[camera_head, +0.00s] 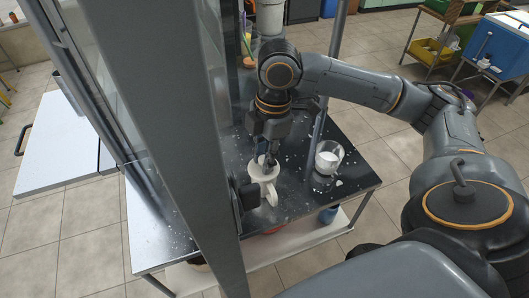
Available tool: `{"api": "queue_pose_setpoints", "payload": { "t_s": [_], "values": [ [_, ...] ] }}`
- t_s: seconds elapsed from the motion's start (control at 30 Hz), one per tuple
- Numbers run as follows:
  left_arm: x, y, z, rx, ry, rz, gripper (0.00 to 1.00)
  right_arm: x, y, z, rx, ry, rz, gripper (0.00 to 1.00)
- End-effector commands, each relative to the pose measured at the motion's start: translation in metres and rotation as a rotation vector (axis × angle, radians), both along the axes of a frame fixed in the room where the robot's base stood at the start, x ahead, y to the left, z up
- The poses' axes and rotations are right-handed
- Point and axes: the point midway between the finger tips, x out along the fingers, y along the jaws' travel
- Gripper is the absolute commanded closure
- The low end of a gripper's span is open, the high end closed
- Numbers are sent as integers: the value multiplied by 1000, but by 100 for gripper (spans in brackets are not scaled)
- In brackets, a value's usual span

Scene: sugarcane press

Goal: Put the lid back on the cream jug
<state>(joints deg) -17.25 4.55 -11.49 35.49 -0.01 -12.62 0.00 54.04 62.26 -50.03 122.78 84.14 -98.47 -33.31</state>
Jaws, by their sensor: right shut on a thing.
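The cream jug (264,188) is white with a handle on its right side. It stands on the dark metal table, just right of the grey post. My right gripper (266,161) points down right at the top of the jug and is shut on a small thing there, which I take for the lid. The lid is mostly hidden by the fingers, and I cannot tell whether it touches the jug's rim. My left gripper is not in view.
A clear glass (328,157) with white contents stands on the speckled table (215,229) right of the jug. A thick grey post (185,130) rises close on the left, with a thinner post (323,110) behind. A blue bin (495,46) is far right.

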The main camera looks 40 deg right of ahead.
Motion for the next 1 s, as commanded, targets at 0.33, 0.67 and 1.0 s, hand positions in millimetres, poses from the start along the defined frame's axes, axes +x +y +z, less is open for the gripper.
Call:
{"api": "queue_pose_setpoints", "payload": {
  "t_s": [0.33,0.67,1.0],
  "values": [
    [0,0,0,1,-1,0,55,0,0,-1,0,0,0,100],
    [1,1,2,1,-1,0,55,0,0,0,0,1,0,100],
    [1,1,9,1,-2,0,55,0,0,1,-1,1,-1,100]
  ]
}}
